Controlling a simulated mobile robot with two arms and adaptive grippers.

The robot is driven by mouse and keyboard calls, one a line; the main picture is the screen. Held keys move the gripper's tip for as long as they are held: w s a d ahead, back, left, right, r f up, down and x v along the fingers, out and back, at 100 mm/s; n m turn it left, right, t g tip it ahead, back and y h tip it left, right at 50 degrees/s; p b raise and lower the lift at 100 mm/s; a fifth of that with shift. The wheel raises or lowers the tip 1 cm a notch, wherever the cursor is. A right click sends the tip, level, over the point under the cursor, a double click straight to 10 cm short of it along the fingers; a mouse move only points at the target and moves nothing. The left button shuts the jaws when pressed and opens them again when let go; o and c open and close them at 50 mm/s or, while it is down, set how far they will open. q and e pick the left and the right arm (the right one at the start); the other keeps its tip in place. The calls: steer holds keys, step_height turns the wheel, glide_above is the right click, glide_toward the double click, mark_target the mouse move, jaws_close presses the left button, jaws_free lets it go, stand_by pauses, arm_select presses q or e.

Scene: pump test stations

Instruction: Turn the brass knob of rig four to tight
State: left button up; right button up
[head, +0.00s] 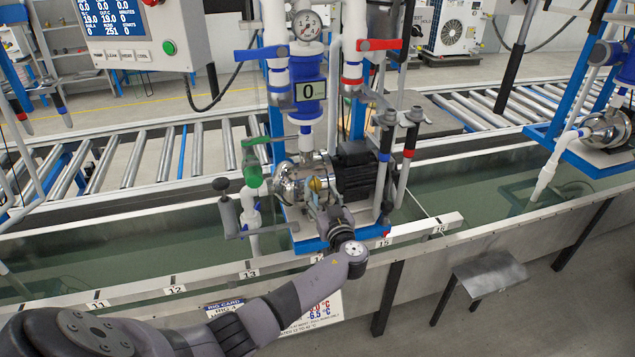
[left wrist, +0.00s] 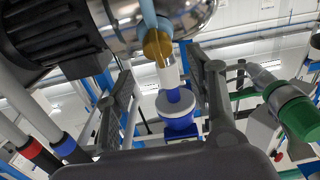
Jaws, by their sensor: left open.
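The brass knob (head: 316,184) sits low on the front of the steel pump head (head: 292,180), on a blue-edged stand. In the left wrist view the knob (left wrist: 157,45) shows as a small rounded brass piece under the pump, above the space between my finger ends. My left gripper (head: 318,198) reaches up to the knob from the front and partly covers it. In the left wrist view its two fingers (left wrist: 168,72) stand wide apart, with no clear contact on the knob. My right gripper is not in view.
A green-handled valve (head: 252,175) stands left of the pump; the black motor (head: 355,172) and probes with blue and red bands (head: 410,138) are at right. The water trough's front rim (head: 205,283) runs below. A partly hidden rig card (head: 325,310) hangs on it.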

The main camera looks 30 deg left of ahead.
mark_target(317, 184)
arm_select(q)
steer(key=shift+x, duration=2.4)
steer(key=shift+d, duration=0.1)
steer(key=shift+c, duration=0.5)
